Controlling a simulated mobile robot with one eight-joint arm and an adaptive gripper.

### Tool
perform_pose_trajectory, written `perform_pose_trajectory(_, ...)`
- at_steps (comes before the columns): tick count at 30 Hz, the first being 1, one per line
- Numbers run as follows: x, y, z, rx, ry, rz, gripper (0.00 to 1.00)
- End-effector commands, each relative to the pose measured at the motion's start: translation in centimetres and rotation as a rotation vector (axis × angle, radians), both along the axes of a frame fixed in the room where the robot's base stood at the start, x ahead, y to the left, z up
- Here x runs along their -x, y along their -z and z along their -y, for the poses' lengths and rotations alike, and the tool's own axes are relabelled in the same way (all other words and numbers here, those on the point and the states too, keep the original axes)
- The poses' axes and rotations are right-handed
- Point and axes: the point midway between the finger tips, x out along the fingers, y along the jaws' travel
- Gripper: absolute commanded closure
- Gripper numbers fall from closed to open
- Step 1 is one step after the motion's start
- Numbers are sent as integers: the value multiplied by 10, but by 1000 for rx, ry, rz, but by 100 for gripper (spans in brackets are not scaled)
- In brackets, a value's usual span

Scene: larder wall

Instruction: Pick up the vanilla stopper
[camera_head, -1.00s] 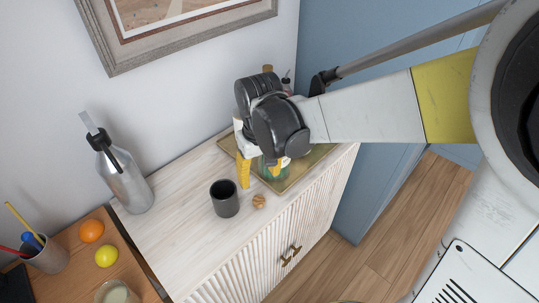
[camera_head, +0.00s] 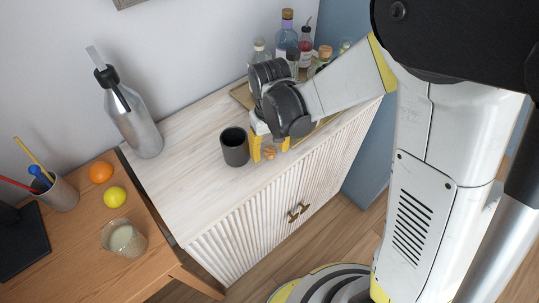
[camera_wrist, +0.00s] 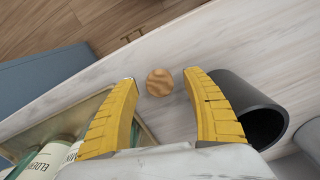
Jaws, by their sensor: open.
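A small round wooden stopper (camera_head: 269,152) with banded grain lies on the pale cabinet top, just right of a dark cup. I cannot read from it that it is the vanilla one. My gripper (camera_head: 271,147) is open and low over the stopper, with yellow fingers on either side. In the wrist view the stopper (camera_wrist: 159,82) shows between the two fingertips (camera_wrist: 160,76), with a gap on both sides. Whether the fingertips are level with it is hard to tell.
The dark cup (camera_head: 235,147) stands close beside the left finger. A tray (camera_head: 241,95) with several bottles lies behind my gripper. A grey bottle (camera_head: 135,125) stands at the cabinet's left end. A wooden desk (camera_head: 92,235) with fruit and a glass adjoins.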

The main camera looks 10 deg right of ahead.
Motion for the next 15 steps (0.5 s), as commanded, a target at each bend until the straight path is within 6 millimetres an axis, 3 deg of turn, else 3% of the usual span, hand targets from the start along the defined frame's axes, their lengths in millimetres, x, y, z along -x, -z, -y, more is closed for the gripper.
perform_pose_trajectory(7,0,3,0,0,0,0,44)
perform_pose_trajectory(11,0,3,0,0,0,0,83)
perform_pose_trajectory(15,0,3,0,0,0,0,84)
